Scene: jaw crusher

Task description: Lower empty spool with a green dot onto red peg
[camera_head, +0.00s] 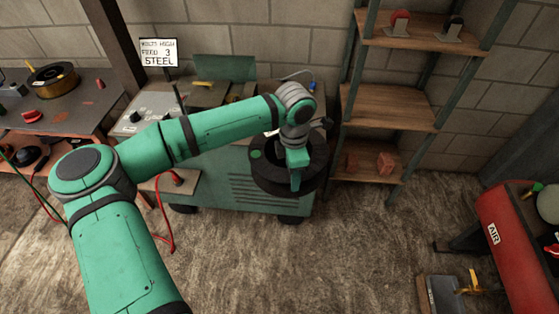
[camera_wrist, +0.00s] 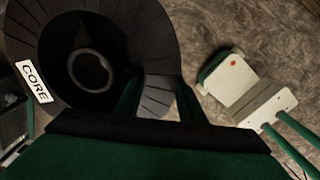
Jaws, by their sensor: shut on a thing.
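A black spool (camera_head: 263,178) with a green dot on its upper face hangs in front of the green cabinet. My gripper (camera_head: 295,180) is shut on its right side. In the wrist view the spool (camera_wrist: 158,50) shows a grey ringed hub, an empty dark inside and a white "CORE" label; my gripper (camera_wrist: 160,103) has its fingers at the flange edge. The green dot is not seen there. A small red upright piece (camera_head: 99,84) stands on the left bench; I cannot tell whether it is the red peg.
The green cabinet (camera_head: 236,190) stands behind the spool, with a sign (camera_head: 158,52) above. A shelf unit (camera_head: 388,105) stands right of it. A copper-coloured spool (camera_head: 53,78) lies on the left bench. A red air tank (camera_head: 515,240) is at right. The middle floor is clear.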

